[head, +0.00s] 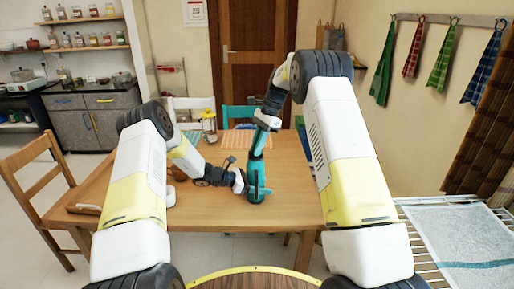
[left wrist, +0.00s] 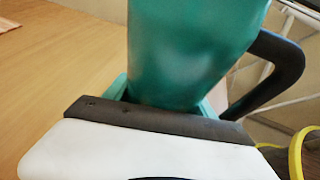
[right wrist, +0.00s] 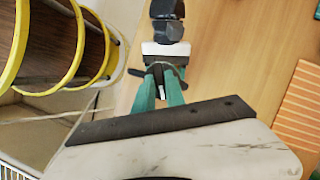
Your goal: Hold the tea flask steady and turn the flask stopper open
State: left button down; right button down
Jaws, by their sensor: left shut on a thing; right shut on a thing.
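The teal tea flask (head: 257,186) stands upright on the wooden table. In the left wrist view its body (left wrist: 190,50) fills the upper middle, with a black handle (left wrist: 280,65) at its right. My left gripper (head: 245,186) is shut around the flask body from the left, its teal fingers on either side. My right gripper (head: 259,148) points down from above and is shut at the flask's top. In the right wrist view a small dark and pale part, the flask stopper (right wrist: 158,76), shows between its teal fingers. Most of the stopper is hidden.
An orange striped mat (head: 246,139) and a lantern (head: 209,125) are at the table's far side. A brown clay item (head: 179,173) and a tray (head: 84,209) are on the left. Chairs surround the table. The table right of the flask is clear.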

jog(key=n+h, duration=0.1)
jog(key=n, duration=0.2)
jog(key=n+g, duration=0.1)
jog(key=n, duration=0.2)
jog(key=shift+w+a+n+g+h, duration=0.15)
jog(key=shift+n+g+h, duration=0.15)
jog(key=shift+h, duration=0.1)
jog(key=n+h, duration=0.1)
jog(key=n, duration=0.2)
jog(key=n+h, duration=0.1)
jog(key=n, duration=0.2)
jog(key=shift+a+g, duration=0.1)
jog(key=shift+g, duration=0.2)
jog(key=shift+r, duration=0.1)
jog(key=c, duration=1.4)
grip_release()
